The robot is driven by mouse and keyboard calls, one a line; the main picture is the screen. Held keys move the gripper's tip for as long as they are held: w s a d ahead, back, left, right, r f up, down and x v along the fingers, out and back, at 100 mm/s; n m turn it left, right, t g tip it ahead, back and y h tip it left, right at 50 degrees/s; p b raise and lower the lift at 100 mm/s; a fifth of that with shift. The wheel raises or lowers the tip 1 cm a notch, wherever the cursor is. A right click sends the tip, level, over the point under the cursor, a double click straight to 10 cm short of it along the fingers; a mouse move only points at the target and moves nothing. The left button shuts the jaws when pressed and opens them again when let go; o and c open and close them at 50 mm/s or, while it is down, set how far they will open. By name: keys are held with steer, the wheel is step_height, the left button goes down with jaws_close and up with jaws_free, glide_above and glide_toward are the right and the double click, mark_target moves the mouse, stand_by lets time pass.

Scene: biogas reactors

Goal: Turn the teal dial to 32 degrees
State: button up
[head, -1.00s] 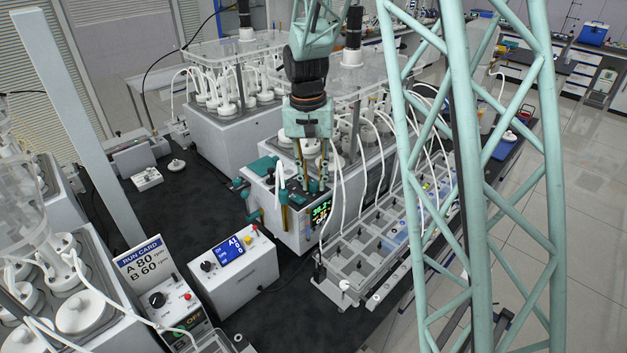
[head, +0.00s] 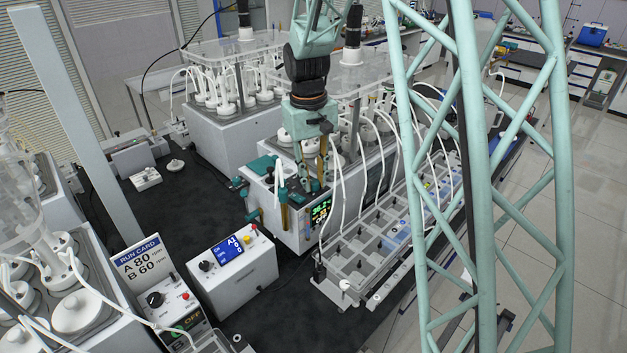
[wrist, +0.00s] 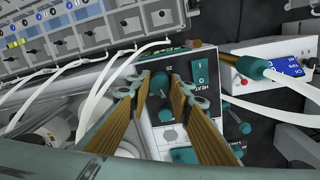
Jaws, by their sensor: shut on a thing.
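The teal dial (wrist: 159,86) shows between my two fingertips on the dark control panel of the middle reactor box. My gripper (wrist: 160,80) is shut on it, one finger on each side. In the head view my gripper (head: 314,182) points down at the top of the same box, where the fingers hide the dial. A small lit display (head: 321,209) is on the box's front; its digits are too small to read surely. I cannot read the dial's angle.
Other teal knobs (wrist: 184,155) and a teal rocker switch (wrist: 199,73) sit close to my fingers. White tubes (head: 337,195) hang beside the gripper. A compartment tray (head: 352,262) lies to the right, and a white control box (head: 236,275) stands at front left.

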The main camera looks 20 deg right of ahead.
mark_target(312, 183)
steer(key=shift+n, duration=1.2)
steer(key=o, duration=0.8)
steer(key=shift+o, duration=0.2)
steer(key=shift+r, duration=0.15)
step_height(312, 183, up, 12)
steer(key=shift+a, duration=0.3)
steer(key=shift+s, duration=0.1)
